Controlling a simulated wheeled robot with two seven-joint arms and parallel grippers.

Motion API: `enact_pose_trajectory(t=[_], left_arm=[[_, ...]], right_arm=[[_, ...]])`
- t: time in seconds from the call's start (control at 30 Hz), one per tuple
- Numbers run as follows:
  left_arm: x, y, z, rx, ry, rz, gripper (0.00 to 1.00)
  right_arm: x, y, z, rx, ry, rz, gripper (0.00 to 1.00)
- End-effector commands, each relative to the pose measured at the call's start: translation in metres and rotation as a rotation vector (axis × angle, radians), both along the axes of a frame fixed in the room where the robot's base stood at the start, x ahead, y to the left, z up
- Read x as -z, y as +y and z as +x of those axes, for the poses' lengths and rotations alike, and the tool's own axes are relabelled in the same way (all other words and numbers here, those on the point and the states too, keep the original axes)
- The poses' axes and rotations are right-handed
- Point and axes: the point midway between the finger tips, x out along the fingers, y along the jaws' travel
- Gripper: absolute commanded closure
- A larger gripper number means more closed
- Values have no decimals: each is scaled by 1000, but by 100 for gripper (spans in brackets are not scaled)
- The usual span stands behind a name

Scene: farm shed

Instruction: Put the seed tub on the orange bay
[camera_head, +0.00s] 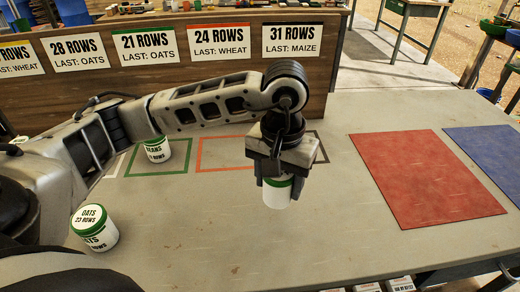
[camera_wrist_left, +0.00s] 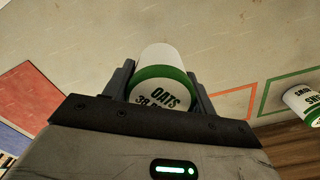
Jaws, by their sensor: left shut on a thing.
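My left gripper (camera_head: 277,178) is shut on a white seed tub (camera_head: 277,194) with a green lid. In the left wrist view the tub (camera_wrist_left: 161,80) sits between the fingers, and its lid reads "OATS 38", the rest cut off. The orange bay (camera_head: 198,153) is an orange outline on the table, left of and behind the held tub. No tub shows inside the visible part. The gripper hides its right part. Whether the tub touches the table I cannot tell. My right gripper is not in view.
A green-lidded tub (camera_head: 157,150) stands in the green bay (camera_head: 128,160). An oats tub (camera_head: 95,228) stands at front left. A black outline (camera_head: 322,150) lies right of the orange bay. A sign board (camera_head: 180,95) rises behind. Red (camera_head: 425,175) and blue (camera_head: 495,155) mats lie right.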

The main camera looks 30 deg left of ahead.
Motion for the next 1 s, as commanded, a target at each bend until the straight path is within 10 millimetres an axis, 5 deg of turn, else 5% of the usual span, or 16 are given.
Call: enact_pose_trajectory(t=[1.0], left_arm=[[-58, 88, -5, -2992, -7, 11, 70]], right_arm=[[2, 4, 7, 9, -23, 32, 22]])
